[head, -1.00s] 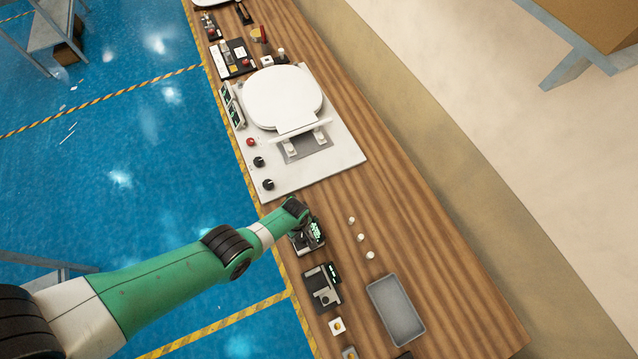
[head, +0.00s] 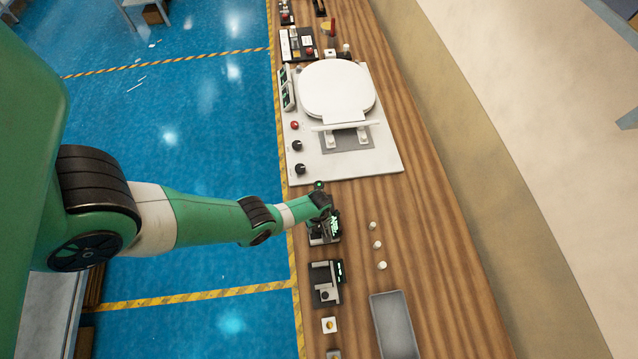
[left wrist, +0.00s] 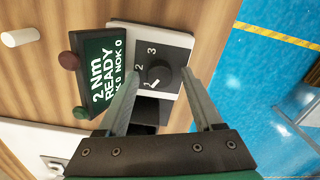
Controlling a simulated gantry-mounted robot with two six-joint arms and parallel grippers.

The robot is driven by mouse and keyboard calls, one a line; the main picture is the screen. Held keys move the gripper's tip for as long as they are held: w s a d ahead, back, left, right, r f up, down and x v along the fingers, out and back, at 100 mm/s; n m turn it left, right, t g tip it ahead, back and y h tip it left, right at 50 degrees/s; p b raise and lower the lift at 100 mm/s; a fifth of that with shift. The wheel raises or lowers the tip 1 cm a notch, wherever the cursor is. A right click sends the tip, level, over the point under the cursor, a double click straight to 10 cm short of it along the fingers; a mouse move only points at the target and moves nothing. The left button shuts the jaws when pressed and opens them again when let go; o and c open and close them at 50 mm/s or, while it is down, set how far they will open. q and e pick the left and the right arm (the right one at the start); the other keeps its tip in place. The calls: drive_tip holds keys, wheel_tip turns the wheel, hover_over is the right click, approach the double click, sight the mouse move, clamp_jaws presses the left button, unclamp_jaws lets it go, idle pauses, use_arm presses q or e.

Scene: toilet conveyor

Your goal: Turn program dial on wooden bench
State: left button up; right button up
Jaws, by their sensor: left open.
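The program dial (left wrist: 158,74) is a round black knob on a dark plate marked with numbers, 2 and 3 being readable. The plate sits on a white-edged unit beside a green display (left wrist: 102,75) reading "2 Nm READY". The dial's white mark is on its lower-left side in the left wrist view. My left gripper (left wrist: 160,78) is open, its fingers on either side of the dial. I cannot tell whether they touch it. In the head view, my left gripper (head: 324,213) is over this unit (head: 328,236) on the wooden bench (head: 440,250), hiding the dial. My right gripper is not in view.
A white toilet seat (head: 338,88) lies on a white panel (head: 375,155) behind the unit. Another device (head: 325,285) stands in front of it. Several small white cylinders (head: 377,245) and a grey tray (head: 395,325) are to the right.

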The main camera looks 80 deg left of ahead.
use_arm(q)
clamp_jaws()
drive_tip(key=shift+m, duration=0.4)
drive_tip(key=m, duration=0.4)
drive_tip(key=shift+m, duration=0.4)
drive_tip(key=m, duration=1.2)
drive_tip(key=shift+w+m, duration=0.1)
drive_tip(key=shift+m, duration=0.2)
drive_tip(key=m, duration=0.5)
drive_tip(key=shift+m, duration=0.3)
